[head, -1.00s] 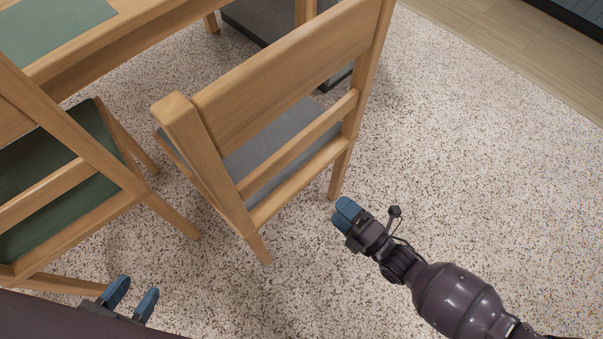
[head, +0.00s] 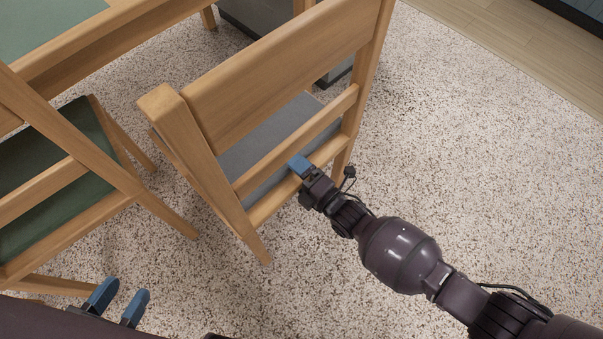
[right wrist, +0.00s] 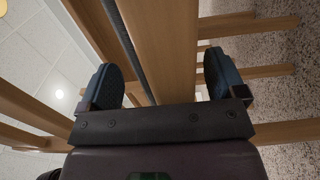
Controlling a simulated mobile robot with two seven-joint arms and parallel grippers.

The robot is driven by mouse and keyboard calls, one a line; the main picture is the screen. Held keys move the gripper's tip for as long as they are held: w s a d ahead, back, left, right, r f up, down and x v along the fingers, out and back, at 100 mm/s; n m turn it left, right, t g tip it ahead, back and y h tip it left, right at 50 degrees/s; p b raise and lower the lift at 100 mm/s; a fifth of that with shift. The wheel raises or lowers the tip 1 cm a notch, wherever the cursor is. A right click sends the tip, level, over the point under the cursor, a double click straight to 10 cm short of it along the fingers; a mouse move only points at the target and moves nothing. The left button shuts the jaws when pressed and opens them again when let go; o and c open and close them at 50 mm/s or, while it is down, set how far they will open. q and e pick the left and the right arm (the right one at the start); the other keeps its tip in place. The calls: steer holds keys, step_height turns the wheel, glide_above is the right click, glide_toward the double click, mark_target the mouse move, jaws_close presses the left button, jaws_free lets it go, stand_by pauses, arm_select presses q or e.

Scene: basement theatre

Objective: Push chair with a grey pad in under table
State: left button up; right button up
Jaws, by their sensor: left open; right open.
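The wooden chair with a grey pad (head: 270,134) stands in the middle of the head view, its back towards me. The wooden table (head: 110,42) is beyond it at the upper left. My right gripper (head: 300,166) is at the lower rails of the chair's back, open; whether it touches them I cannot tell. In the right wrist view its two blue fingers (right wrist: 165,85) are apart, with a wooden part of the chair (right wrist: 165,50) showing between and beyond them. My left gripper (head: 119,305) is open and empty at the lower left, low and away from the grey-padded chair.
A chair with a green pad (head: 60,165) stands close on the left. A green mat (head: 45,22) lies on the table. A dark grey box-like object (head: 250,18) is on the floor beyond the chair. The speckled carpet (head: 470,170) on the right is clear.

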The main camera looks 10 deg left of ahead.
jaws_close()
stand_by(0.5)
steer(key=shift+f, duration=0.1)
